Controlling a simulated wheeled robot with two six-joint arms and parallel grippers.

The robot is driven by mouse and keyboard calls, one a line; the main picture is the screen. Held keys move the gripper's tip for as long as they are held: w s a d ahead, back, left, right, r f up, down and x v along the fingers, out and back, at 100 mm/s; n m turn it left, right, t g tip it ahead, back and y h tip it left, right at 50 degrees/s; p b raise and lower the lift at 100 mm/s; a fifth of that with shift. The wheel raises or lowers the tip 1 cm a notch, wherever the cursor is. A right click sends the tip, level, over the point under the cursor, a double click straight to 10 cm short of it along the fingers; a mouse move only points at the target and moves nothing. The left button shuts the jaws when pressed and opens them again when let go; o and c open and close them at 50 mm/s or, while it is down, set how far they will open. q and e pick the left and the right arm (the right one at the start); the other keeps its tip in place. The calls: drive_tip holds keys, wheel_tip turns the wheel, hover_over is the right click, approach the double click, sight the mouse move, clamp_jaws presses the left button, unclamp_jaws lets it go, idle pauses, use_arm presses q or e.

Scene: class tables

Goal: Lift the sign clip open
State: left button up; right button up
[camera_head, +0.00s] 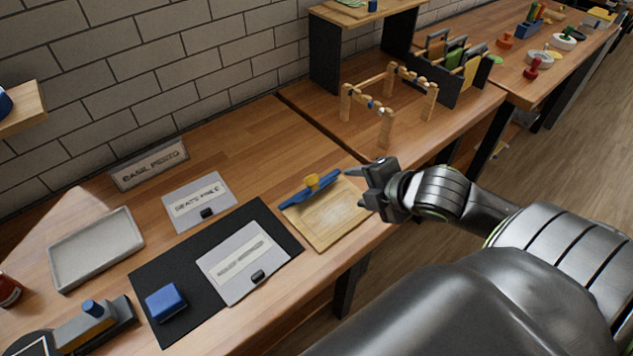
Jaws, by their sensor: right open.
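A blue bar with a yellow knob (312,181), which looks like the sign clip, lies across the far edge of a light wooden board (328,219). The bar looks flat against the board. My right gripper (357,187) is open and empty. It appears just right of the clip and over the board's right edge, with its fingers pointing left toward the knob. It looks apart from the clip; its height above the board is hard to tell. My left gripper is not in view.
A black mat (155,273) left of the board holds a card with a black clip (243,262) and a blue block (165,301). Another card (199,199), a sign (149,166) and a grey tray (96,248) are further left. A wooden frame (387,103) stands behind.

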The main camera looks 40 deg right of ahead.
drive_tip(key=b, duration=0.2)
approach(315, 183)
drive_tip(key=x, duration=0.9)
drive_tip(key=shift+c, duration=0.3)
